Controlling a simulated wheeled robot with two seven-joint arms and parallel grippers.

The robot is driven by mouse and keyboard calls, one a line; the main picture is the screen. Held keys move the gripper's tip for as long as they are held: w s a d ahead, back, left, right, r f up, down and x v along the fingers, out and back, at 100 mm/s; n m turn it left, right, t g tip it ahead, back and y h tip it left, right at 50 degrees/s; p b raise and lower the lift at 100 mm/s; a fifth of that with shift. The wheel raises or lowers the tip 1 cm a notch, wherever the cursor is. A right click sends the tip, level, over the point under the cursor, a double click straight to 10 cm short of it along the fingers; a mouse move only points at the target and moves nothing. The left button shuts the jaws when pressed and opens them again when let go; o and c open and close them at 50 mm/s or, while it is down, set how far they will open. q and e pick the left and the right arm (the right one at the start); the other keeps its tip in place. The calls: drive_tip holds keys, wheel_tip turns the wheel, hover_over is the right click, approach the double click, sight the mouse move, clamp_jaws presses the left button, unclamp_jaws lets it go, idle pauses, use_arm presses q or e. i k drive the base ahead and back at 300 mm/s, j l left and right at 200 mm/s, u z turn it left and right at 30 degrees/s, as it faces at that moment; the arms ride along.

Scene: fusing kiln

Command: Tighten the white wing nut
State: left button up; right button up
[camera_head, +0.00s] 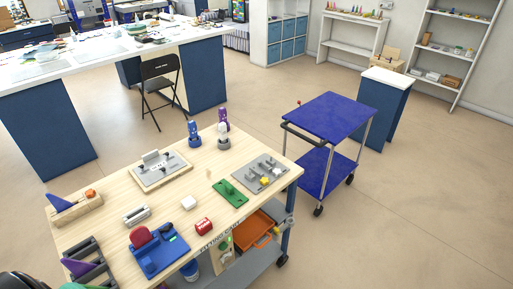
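No white wing nut can be told for certain at this size. A light grey board (161,172) with an upright pale winged or block-like part (151,157) lies on the far left of the wooden workbench (222,205). A grey plate (260,174) with small grey fittings and yellow pieces lies at the bench's right side. A small white block (188,203) lies near the middle. Neither of my grippers can be made out in the head view.
A blue fixture with a red disc (158,250), a red block (203,226), a green plate (230,193), a grey rack (88,262) and small bottles (194,133) share the bench. A blue cart (330,116) stands to the right. Floor (420,215) there is clear.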

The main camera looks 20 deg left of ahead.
sight(226, 255)
drive_tip(key=u, duration=1.05)
